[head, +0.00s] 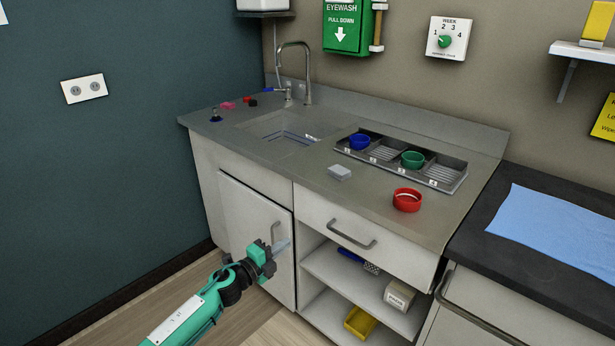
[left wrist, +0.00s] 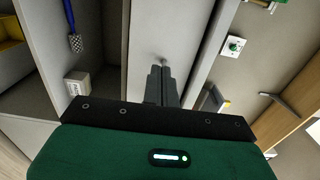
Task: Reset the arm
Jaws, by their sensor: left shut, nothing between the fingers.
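My left arm is green with a black wrist and comes in from the bottom left of the head view. My left gripper (head: 281,246) is in front of the white cabinet door (head: 240,225) under the sink, close to its upright handle (head: 275,232). The head view does not show whether it touches the door. In the left wrist view its dark fingers (left wrist: 161,82) are together, with nothing seen between them. A small grey metal part (left wrist: 163,62) shows just past the fingertips. My right gripper is in neither view.
The drawer (head: 335,232) has a bar handle, above open shelves with a white box (head: 399,296) and yellow bin (head: 360,322). On the counter, a red ring-shaped dish (head: 407,200) stands before a tray (head: 447,187) with blue (head: 360,142) and green (head: 412,159) cups. Floor is clear left of the cabinet.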

